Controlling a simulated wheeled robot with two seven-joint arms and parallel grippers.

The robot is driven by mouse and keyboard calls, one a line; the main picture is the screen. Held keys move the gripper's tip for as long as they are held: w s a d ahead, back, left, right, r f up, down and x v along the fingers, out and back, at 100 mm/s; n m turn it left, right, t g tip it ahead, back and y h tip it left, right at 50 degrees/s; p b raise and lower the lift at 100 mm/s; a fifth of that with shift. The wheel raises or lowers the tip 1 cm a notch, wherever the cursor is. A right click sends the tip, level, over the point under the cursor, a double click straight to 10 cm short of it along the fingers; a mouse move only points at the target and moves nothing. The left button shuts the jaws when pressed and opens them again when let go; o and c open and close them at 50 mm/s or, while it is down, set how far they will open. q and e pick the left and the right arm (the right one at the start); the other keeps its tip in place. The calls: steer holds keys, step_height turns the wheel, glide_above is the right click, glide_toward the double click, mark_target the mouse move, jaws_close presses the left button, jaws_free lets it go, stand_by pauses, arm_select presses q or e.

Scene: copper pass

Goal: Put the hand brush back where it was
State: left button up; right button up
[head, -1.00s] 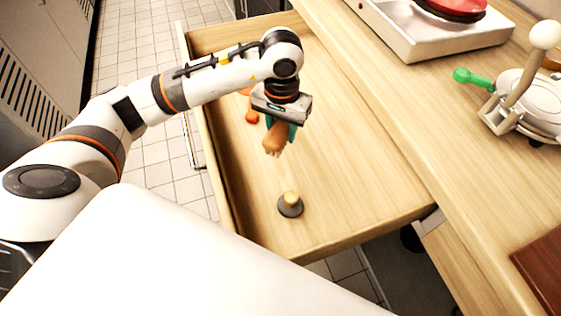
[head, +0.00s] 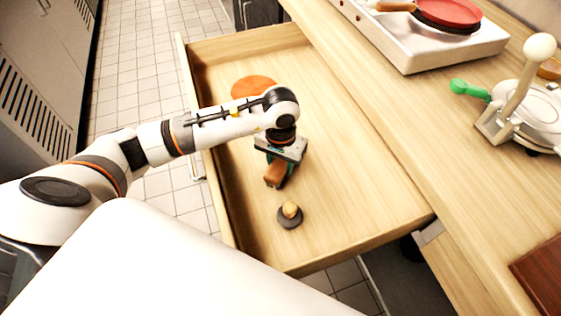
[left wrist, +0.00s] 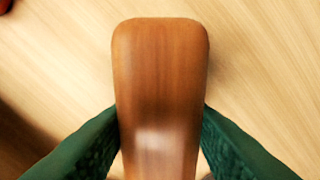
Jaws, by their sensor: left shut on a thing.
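The hand brush (head: 275,174) has a brown wooden body and is held by my left gripper (head: 281,163) inside the open wooden drawer (head: 350,185). In the left wrist view the brush's wooden part (left wrist: 160,70) stands between two green fingers (left wrist: 160,150), which press on its sides. The gripper points down, low over the drawer floor. I cannot tell whether the brush touches the floor. Its bristles are hidden now. My right gripper is not in view.
An orange round thing (head: 254,86) lies farther back. The drawer's right side is clear. A counter (head: 440,110) with a hob (head: 430,40) and a press (head: 520,105) runs along the right.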

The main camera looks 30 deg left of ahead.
arm_select(q)
steer(key=o, duration=0.9)
steer(key=shift+f, duration=0.15)
steer(key=shift+o, duration=0.2)
step_height(320, 180, up, 12)
steer(key=shift+r, duration=0.2)
